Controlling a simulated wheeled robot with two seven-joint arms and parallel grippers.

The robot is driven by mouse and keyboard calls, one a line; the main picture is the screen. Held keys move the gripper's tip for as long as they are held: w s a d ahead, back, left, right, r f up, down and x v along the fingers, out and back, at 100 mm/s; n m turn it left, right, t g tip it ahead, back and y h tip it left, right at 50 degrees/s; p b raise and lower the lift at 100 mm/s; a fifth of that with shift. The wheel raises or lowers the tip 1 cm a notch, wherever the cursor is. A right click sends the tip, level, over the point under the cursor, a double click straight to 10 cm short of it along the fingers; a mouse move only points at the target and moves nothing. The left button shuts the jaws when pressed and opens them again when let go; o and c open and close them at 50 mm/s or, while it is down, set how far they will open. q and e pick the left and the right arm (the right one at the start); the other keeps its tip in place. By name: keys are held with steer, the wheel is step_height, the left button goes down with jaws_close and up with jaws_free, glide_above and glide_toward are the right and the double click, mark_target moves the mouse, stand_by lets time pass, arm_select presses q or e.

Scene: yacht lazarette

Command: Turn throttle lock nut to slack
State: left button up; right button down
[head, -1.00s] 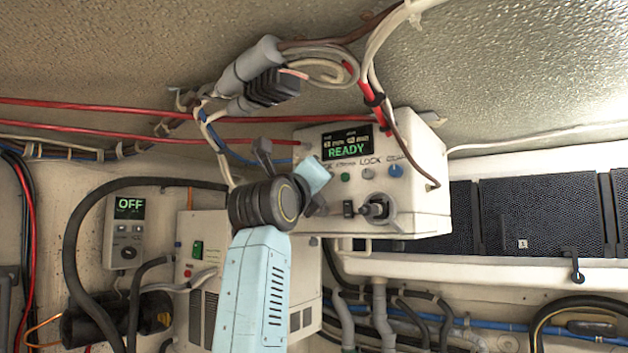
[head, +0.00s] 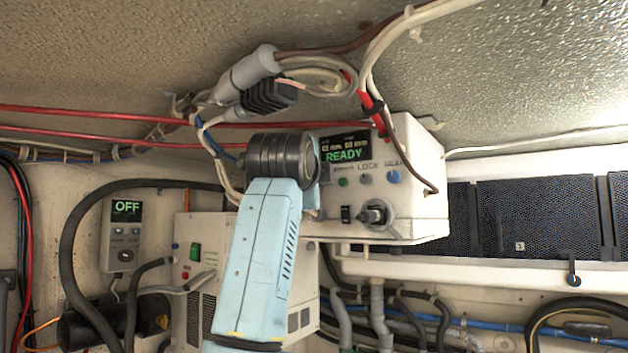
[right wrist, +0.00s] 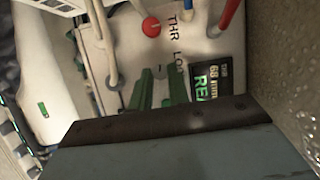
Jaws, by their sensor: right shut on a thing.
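The control box (head: 415,200) hangs under the ceiling, its display (head: 346,150) reading READY. In the right wrist view the letters "THR LO" (right wrist: 177,50) show beside the display (right wrist: 208,85), with my right gripper (right wrist: 161,78) at that label. Its two green fingers are shut on the throttle lock nut, which is mostly hidden between them. In the head view my right arm's blue link and dark joint cover the left part of the box, hiding the gripper and the nut. The nut's turn angle cannot be read. My left gripper is not in view.
A grey LOCK knob (head: 365,179), a blue knob (head: 393,177) and a black lever (head: 375,213) sit on the box front. A red ball (right wrist: 151,27) is close to the fingers. Cables (head: 318,62) run above. A small unit (head: 125,232) at left reads OFF.

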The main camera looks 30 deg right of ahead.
steer(key=n, duration=0.1)
steer(key=n+g+p, duration=0.1)
steer(key=n, duration=0.2)
steer(key=shift+r+g+y, duration=0.25)
steer(key=shift+g+y, duration=0.05)
steer(key=shift+y, duration=0.1)
steer(key=shift+p, duration=0.3)
steer(key=c, duration=1.3)
jaws_free()
steer(key=shift+c, duration=0.2)
steer(key=shift+a, duration=0.1)
steer(key=b+v, duration=0.4)
steer(key=v, duration=0.9)
steer(key=shift+r, duration=0.1)
